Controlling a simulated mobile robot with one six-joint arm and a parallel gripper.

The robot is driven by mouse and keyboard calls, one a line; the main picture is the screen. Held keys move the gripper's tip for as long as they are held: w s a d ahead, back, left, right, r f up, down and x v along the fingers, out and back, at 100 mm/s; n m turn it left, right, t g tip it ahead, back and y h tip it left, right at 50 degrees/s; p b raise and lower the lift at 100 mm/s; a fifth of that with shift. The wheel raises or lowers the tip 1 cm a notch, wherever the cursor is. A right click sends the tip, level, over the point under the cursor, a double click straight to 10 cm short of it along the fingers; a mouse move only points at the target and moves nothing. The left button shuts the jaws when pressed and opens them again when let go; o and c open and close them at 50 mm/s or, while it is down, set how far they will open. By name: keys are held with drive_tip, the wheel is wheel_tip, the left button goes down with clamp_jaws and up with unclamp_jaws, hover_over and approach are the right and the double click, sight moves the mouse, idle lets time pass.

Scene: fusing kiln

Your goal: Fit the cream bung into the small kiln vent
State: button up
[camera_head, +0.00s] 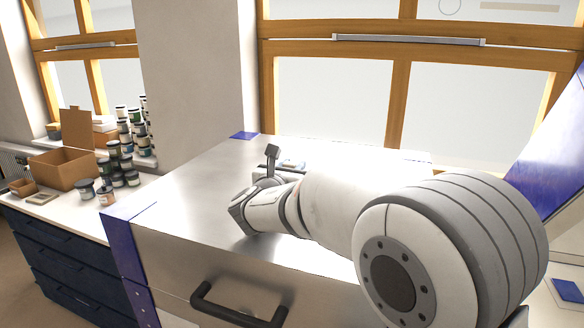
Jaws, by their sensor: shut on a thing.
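My arm reaches in from the right over the kiln's flat metal top (190,185). Its wrist end is near the middle of that top. The jaws of my gripper are hidden behind the wrist, so I cannot see them or anything between them. A small dark upright piece (272,153) stands up just behind the wrist; I cannot tell whether it belongs to the arm or the kiln. A small pale, bluish item (292,164) shows beside it, partly covered by the arm. I cannot make out the cream bung or the small vent.
A black handle (235,309) juts from the kiln's front. Blue corner pieces (129,210) edge the kiln. To the left, a worktop over dark drawers (58,255) holds an open cardboard box (64,168) and several jars (128,155). Windows stand behind. The kiln top left of the wrist is clear.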

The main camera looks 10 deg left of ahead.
drive_tip(key=shift+f, duration=0.25)
drive_tip(key=o, duration=1.1)
drive_tip(key=shift+c, duration=0.2)
drive_tip(key=shift+f, duration=0.1)
drive_tip(key=shift+s+a+b, duration=0.2)
drive_tip(key=shift+s+b, duration=0.05)
drive_tip(key=shift+s, duration=1.05)
drive_tip(key=shift+s+a+b, duration=0.15)
drive_tip(key=shift+s+b, duration=0.05)
drive_tip(key=shift+s, duration=1.1)
drive_tip(key=shift+s+a+b, duration=0.2)
drive_tip(key=shift+s+b, duration=0.05)
drive_tip(key=shift+s, duration=1.05)
